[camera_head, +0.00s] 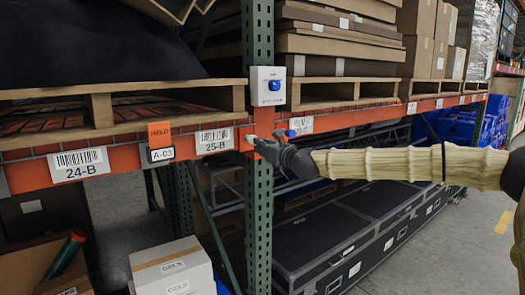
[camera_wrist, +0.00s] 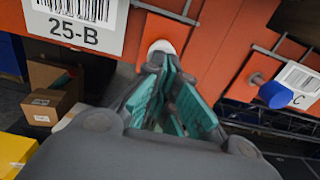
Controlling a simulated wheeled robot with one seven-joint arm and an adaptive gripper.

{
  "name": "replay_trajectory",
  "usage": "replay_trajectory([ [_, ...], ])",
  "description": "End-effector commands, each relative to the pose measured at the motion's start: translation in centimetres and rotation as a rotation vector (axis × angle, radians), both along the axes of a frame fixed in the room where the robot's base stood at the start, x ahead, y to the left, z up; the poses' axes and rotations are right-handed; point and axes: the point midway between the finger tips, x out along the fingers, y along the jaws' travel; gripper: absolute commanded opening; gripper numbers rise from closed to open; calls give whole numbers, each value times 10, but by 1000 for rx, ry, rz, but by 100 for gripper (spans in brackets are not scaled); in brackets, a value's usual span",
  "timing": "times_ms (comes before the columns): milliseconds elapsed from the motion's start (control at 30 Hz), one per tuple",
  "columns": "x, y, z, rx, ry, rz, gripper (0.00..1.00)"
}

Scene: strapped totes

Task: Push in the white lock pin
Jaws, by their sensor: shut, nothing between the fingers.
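The white lock pin (camera_wrist: 161,46) has a round white head on the orange beam, right of the 25-B label. In the head view the white pin (camera_head: 250,139) shows just left of my gripper's tip. My gripper (camera_head: 262,147) reaches in from the right, at the beam by the green upright. In the wrist view the fingers of my gripper (camera_wrist: 168,66) with teal pads are shut and hold nothing. Their tips are right at the lower edge of the pin's head and partly hide it. I cannot tell whether they touch it.
A blue-headed pin (camera_wrist: 272,94) sticks out of the beam to the right, also in the head view (camera_head: 290,133). A white box with a blue knob (camera_head: 268,86) is on the green upright (camera_head: 258,220) above. Labels 24-B (camera_head: 80,164) and 25-B (camera_head: 215,141) are on the beam.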

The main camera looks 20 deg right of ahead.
Motion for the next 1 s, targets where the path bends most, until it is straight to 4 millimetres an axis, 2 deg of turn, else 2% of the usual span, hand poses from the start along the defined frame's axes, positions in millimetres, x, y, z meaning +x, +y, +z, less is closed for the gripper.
replay_trajectory([
  [33,5,3,-6,-1,0,0,0],
  [200,20,8,-4,-1,0,1,0],
  [400,26,12,-1,1,-1,3,0],
  [767,25,12,1,1,-3,4,0],
  [1000,11,10,-2,4,-4,12,0],
])
